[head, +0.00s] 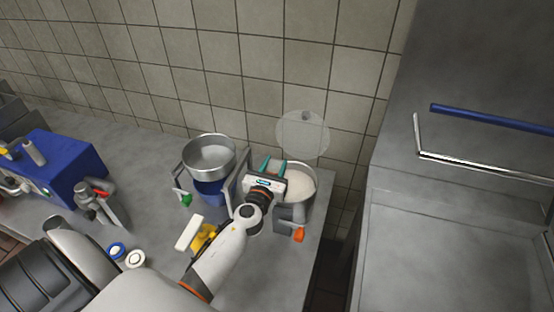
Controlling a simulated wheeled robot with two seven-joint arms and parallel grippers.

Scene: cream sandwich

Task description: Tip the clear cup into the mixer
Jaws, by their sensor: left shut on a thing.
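My left gripper (274,166) reaches in from the lower left. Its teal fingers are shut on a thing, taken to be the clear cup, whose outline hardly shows. A clear, see-through round shape (302,135) stands just behind and right of the fingers, against the tiles. I cannot tell whether it is the cup or a raised lid. A metal pot (307,204) with pale contents and an orange handle, perhaps the mixer, is right beside the gripper, partly hidden by it. My right gripper is not in view.
A steel bowl (209,160) on a stand with a green knob is left of the gripper. A blue machine (70,165) is at the far left. A yellow and white tool (190,233) lies near my forearm. The counter ends at right, before a steel unit (450,245).

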